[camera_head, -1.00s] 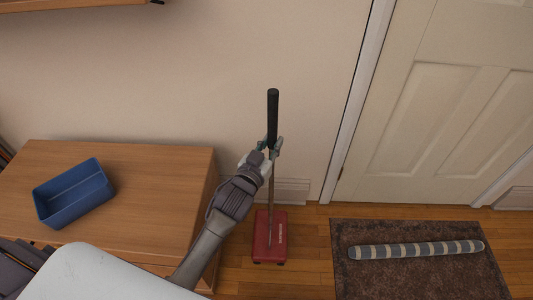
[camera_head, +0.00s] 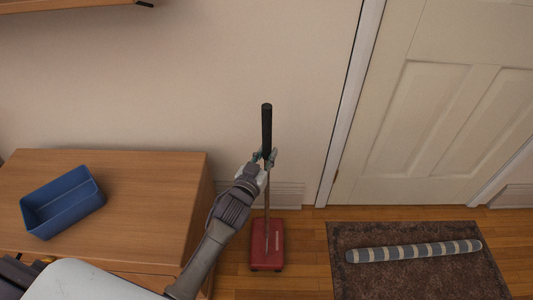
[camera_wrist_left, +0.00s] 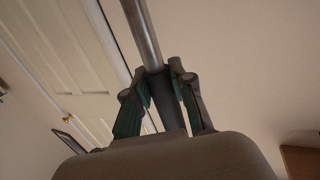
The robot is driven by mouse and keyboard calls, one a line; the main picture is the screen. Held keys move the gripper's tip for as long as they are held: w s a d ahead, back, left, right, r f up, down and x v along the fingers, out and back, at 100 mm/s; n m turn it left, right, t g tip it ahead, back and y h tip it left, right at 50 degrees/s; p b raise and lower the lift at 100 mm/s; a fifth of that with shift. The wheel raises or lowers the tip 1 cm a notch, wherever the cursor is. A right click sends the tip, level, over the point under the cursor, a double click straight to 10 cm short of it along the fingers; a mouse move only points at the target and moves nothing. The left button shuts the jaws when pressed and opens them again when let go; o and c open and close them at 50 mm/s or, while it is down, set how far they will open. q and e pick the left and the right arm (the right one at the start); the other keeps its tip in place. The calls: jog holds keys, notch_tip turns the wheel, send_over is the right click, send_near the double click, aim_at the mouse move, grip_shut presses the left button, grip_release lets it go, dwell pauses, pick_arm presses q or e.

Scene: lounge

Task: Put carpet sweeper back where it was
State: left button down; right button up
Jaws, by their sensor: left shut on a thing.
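The carpet sweeper has a red head (camera_head: 267,250), a thin metal pole and a black grip (camera_head: 267,130). It stands upright on the wooden floor, close to the wall and right of the wooden cabinet. My right gripper is not in view.
A wooden cabinet (camera_head: 120,200) with a blue open box (camera_head: 62,205) on top stands at the left. A brown doormat (camera_head: 400,278) with a striped draught roll (camera_head: 413,251) lies before the white door (camera_head: 440,110). Bare floor shows between the sweeper and the mat.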

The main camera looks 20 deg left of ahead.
pick_arm(q)
jog(key=shift+r, duration=0.2)
jog(key=c, duration=1)
grip_release()
jog(key=shift+f, duration=0.2)
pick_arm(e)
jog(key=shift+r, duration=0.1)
pick_arm(q)
jog(key=shift+s+r, duration=0.1)
jog(key=s+a+p, duration=0.1)
jog(key=s+p, duration=0.1)
jog(key=s, duration=1)
jog(key=s+a+f+m+g+y, duration=0.1)
jog(key=s+a+f+g, duration=0.1)
jog(key=s+f+g, duration=1.2)
jog(key=s+f, duration=0.3)
jog(key=s, duration=0.2)
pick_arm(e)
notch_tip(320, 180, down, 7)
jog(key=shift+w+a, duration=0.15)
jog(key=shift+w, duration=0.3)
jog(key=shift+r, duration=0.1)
